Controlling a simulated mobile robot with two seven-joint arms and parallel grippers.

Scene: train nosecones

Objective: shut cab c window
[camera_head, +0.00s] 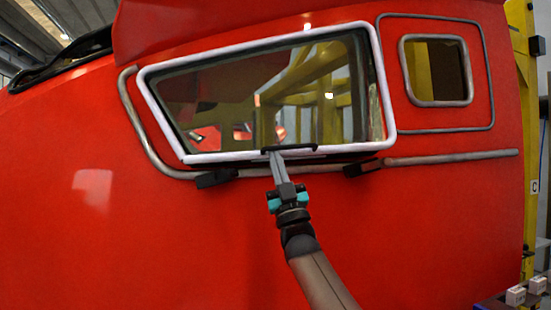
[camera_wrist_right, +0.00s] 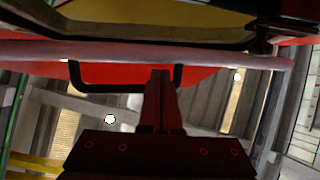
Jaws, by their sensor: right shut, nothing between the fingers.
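The cab window (camera_head: 150,85) has a pale frame around dark, reflective glass on the red cab side. Its frame stands off from the grey seal (camera_head: 150,150) at the left and bottom, so it looks ajar. A black handle (camera_head: 305,147) sits at its lower edge and also shows in the wrist view (camera_wrist_right: 100,88). My right gripper (camera_head: 275,153) is shut and empty, its fingertips at the handle's left part. In the wrist view its fingers (camera_wrist_right: 160,75) overlap the handle bar; I cannot tell whether they touch it. My left gripper is out of view.
A smaller fixed window (camera_head: 407,72) is to the right. Black brackets (camera_head: 215,179) sit under the window. A yellow post with a "C" sign (camera_head: 534,187) stands at the right edge. A surface with small white blocks (camera_head: 516,296) is at lower right.

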